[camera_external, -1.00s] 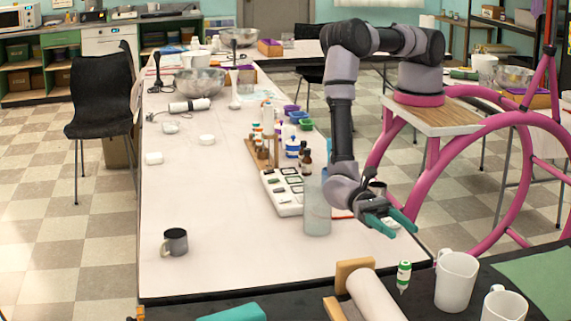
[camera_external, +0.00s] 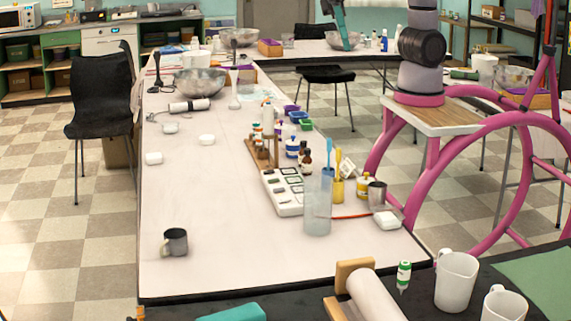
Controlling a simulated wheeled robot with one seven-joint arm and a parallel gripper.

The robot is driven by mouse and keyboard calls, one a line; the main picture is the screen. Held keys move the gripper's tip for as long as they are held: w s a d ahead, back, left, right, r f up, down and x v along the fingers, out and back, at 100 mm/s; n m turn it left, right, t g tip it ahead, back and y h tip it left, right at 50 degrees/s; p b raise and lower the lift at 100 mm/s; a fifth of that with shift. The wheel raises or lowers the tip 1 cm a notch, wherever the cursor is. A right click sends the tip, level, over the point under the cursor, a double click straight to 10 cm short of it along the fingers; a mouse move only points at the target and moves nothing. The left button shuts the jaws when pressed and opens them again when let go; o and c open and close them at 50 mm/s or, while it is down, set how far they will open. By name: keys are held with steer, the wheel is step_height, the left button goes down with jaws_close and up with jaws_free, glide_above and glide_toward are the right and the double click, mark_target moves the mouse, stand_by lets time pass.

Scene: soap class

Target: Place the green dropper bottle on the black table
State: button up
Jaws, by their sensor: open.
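The green dropper bottle (camera_external: 404,277), small and white with green parts, is at the black table (camera_external: 285,307) in the foreground, left of a white mug. My gripper (camera_external: 342,28) is at the top edge of the picture, raised and far from the bottle.
Two white mugs (camera_external: 457,281) and a paper roll on a wooden holder (camera_external: 355,275) flank the bottle. A white table (camera_external: 220,240) behind carries a clear cylinder (camera_external: 317,207), several small bottles and a grey mug (camera_external: 174,242). Its front left is mostly clear.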

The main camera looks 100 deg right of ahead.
steer(key=s+d+r+t+h, duration=0.3)
steer(key=s+d, duration=0.3)
steer(key=d, duration=0.5)
steer(key=s+d+r+t+h, duration=0.3)
steer(key=s+d, duration=0.3)
steer(key=d, duration=0.6)
steer(key=shift+s+t, duration=0.2)
steer(key=shift+t, duration=0.5)
steer(key=shift+d, duration=0.1)
